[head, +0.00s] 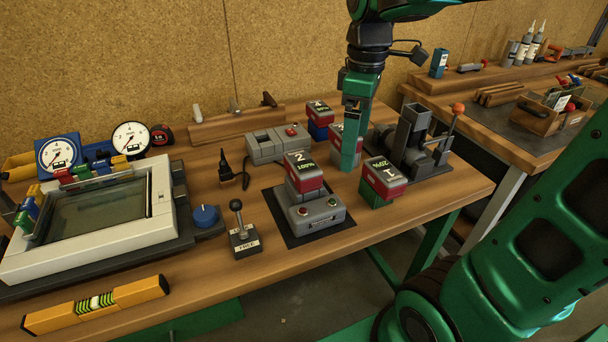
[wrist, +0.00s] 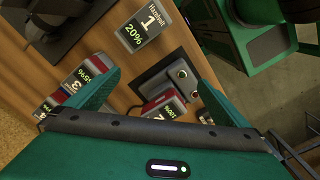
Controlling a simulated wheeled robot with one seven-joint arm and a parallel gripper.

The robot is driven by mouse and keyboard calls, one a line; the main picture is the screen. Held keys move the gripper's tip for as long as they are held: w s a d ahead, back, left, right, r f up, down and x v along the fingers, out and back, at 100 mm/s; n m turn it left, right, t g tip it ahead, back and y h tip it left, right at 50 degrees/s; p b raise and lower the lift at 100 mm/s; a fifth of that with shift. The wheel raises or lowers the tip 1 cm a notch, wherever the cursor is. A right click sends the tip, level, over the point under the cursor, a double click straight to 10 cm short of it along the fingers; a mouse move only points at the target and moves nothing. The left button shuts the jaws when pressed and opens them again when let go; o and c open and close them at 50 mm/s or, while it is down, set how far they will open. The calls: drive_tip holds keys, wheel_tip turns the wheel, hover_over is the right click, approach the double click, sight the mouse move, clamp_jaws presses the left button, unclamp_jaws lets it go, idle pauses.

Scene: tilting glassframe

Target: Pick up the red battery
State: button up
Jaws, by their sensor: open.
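Several batteries have red upper parts. Battery 2 (head: 303,170), labelled 100%, sits on a grey dock (head: 320,214); it also shows in the wrist view (wrist: 160,106). Battery 1 (head: 385,178), labelled 20%, has a green lower part and stands to the right; its label shows in the wrist view (wrist: 143,30). Battery 3 (wrist: 88,73) is partly hidden behind my gripper in the head view. Another, red over blue (head: 320,118), stands at the back. My gripper (head: 351,160) points down among them, open and empty. In the wrist view its fingers (wrist: 157,92) are wide apart.
A grey box with a red button (head: 278,144) stands behind battery 2. A grey clamp-like device with a lever (head: 415,140) is at the right. A small lever (head: 240,232), a framed glass panel (head: 100,215) and a yellow level (head: 95,304) are left. The front right bench edge is clear.

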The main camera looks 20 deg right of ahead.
drive_tip(key=w+a+r+n, duration=0.3)
drive_tip(key=w+a+n, duration=0.3)
drive_tip(key=a+n, duration=0.25)
hover_over(302, 161)
drive_tip(key=f, duration=0.4)
drive_tip(key=shift+w+a+f, duration=0.15)
drive_tip(key=shift+a+f, duration=0.05)
drive_tip(key=shift+f, duration=0.05)
drive_tip(key=shift+d+f, duration=0.15)
drive_tip(key=shift+f, duration=1.4)
drive_tip(key=shift+d+f, duration=0.1)
drive_tip(key=shift+f, duration=1.45)
drive_tip(key=shift+c, duration=0.6)
drive_tip(key=c, duration=1.1)
